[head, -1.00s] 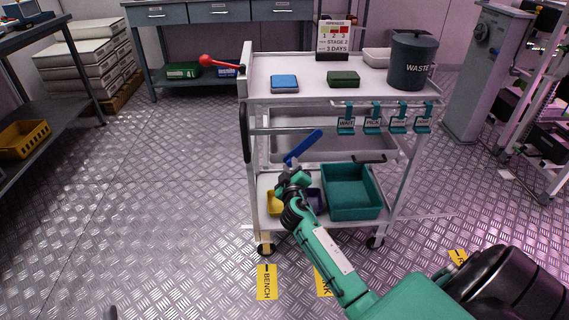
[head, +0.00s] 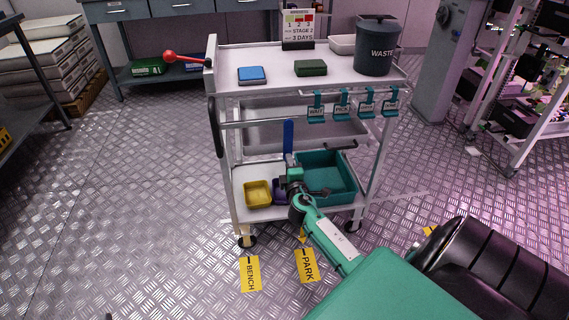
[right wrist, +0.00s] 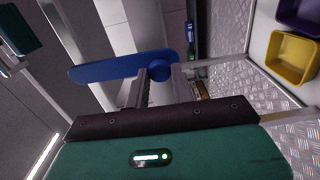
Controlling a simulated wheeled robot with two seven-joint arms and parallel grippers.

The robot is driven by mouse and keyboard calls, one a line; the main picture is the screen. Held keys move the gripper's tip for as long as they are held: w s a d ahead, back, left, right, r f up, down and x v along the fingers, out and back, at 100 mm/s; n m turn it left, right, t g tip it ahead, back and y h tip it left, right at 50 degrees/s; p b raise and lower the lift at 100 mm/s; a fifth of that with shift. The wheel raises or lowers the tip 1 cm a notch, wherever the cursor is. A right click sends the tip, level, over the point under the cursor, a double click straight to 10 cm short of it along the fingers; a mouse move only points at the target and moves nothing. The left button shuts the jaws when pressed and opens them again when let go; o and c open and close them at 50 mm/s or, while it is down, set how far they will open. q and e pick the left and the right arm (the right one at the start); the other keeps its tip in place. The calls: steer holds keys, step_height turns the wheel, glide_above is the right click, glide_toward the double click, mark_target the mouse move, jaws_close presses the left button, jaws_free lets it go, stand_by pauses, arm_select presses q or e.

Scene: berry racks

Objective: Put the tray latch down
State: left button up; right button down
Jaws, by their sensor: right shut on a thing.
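The tray latch, a blue lever (head: 288,137), hangs upright at the front of the cart's middle level, its lower end at my gripper. In the right wrist view the blue lever (right wrist: 110,70) runs left from a round blue knob (right wrist: 160,70). My right gripper (head: 290,159) is shut on the knob end; its fingers (right wrist: 161,82) show at the knob in the wrist view, partly covering the contact. My left gripper does not show.
The cart's lower shelf holds a yellow bin (head: 258,194), a purple bin partly hidden by my arm, and a teal crate (head: 335,176). Teal tags (head: 342,104) hang from the rail to the right. A waste bin (head: 377,48) stands on top. The floor left of the cart is clear.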

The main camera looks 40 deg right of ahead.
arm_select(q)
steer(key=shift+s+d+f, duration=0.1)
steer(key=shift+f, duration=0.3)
arm_select(e)
steer(key=shift+s+d+f+n, duration=0.1)
steer(key=shift+s+d+n, duration=0.05)
steer(key=shift+n, duration=0.15)
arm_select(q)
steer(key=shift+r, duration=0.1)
arm_select(e)
steer(key=c, duration=1.2)
jaws_free()
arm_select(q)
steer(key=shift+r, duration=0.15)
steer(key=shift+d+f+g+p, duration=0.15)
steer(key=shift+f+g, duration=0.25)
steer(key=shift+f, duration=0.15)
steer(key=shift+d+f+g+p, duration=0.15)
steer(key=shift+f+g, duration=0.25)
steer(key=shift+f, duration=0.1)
arm_select(e)
steer(key=v, duration=1.3)
steer(key=shift+s, duration=0.4)
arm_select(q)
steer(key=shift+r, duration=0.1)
